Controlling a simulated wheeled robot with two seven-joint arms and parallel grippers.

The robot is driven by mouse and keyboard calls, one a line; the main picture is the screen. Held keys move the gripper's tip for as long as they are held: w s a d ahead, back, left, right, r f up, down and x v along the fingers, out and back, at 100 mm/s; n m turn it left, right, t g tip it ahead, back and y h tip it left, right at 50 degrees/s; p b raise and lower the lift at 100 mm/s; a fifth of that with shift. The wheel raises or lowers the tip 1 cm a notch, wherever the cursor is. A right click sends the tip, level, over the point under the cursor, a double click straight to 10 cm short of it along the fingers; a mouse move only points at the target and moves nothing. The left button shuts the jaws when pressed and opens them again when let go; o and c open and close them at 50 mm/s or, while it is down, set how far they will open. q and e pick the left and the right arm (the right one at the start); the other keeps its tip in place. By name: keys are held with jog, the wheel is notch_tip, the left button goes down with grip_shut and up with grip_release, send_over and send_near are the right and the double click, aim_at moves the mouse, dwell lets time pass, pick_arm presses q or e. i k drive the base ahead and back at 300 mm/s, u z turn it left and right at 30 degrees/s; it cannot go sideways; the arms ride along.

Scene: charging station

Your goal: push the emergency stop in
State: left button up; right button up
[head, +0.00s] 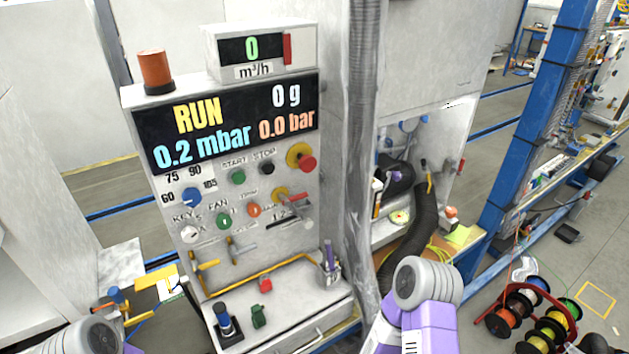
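The emergency stop (307,163) is a red mushroom button on a yellow round base, at the upper right of the control panel in the head view. It stands out from the panel face. Nothing touches it. The display (225,122) above reads RUN, 0 g, 0.2 mbar and 0.0 bar. Purple and grey links of my arms show at the bottom left and the bottom centre-right. I cannot see either gripper's fingers.
Green START (238,177) and black STOP (267,168) buttons sit left of the emergency stop. A red-handled switch (292,198) is just below it. A grey vertical duct (358,150) stands to its right. A shelf (285,310) with small parts and a cup juts out below.

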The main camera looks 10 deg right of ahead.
aim_at(307, 163)
jog(key=k, duration=0.6)
jog(key=z, duration=1.55)
jog(key=i, duration=1.35)
jog(key=u, duration=2.1)
